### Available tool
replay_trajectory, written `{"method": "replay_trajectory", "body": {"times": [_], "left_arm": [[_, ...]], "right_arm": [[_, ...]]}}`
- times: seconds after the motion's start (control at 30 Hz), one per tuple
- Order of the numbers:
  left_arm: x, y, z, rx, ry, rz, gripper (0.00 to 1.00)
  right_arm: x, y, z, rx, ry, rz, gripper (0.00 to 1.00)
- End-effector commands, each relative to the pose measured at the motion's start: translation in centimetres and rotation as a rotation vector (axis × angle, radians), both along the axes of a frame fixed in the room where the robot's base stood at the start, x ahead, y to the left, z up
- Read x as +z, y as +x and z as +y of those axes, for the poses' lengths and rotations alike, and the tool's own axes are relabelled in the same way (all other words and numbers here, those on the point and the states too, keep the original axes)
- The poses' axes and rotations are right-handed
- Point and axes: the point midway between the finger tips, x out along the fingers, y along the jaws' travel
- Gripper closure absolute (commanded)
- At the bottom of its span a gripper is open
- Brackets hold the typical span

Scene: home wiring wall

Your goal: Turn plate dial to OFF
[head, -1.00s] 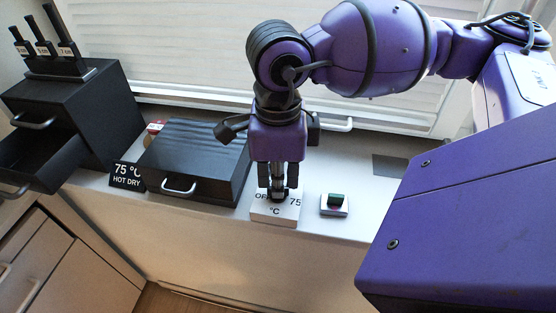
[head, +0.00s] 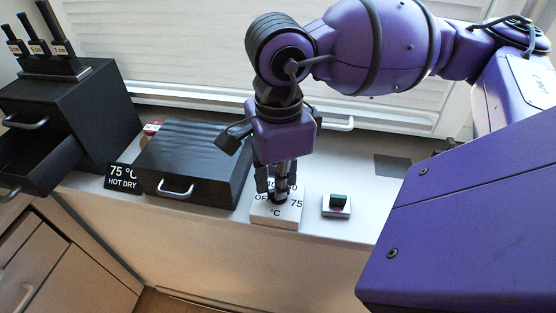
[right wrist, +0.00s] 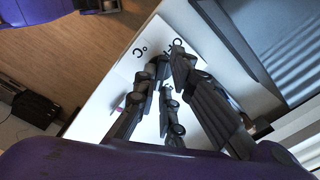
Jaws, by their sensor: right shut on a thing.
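The plate dial's white base (head: 276,220) sits near the counter's front edge in the head view. It is marked OFF on the left, 75 on the right and °C in front. My right gripper (head: 279,196) points down over it and is shut on the dial, which the fingers almost wholly hide, so I cannot read where it points. In the right wrist view the fingers (right wrist: 166,82) stand over the white base (right wrist: 141,48), with the °C mark beside them. My left gripper is not in view.
A black flat box with a handle (head: 195,165) stands left of the dial, by a 75 °C HOT DRY sign (head: 122,178). A black cabinet (head: 90,105) with an open drawer stands far left.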

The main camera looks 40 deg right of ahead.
Motion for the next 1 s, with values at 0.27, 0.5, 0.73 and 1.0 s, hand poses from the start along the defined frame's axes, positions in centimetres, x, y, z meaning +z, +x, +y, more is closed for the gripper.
{"method": "replay_trajectory", "body": {"times": [0.27,0.5,0.73,1.0], "left_arm": [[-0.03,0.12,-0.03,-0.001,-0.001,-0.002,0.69],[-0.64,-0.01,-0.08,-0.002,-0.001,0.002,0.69],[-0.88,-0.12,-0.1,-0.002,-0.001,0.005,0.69],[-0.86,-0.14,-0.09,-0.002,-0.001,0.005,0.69]], "right_arm": [[0.01,-0.05,0.01,0.016,-0.001,0.001,1.0],[-0.18,-0.04,-0.01,0.123,0.0,0.003,1.0],[-0.02,-0.04,0.01,0.192,0.0,0.001,1.0],[0.01,-0.05,0.02,0.19,0.0,0.001,0.74]]}}
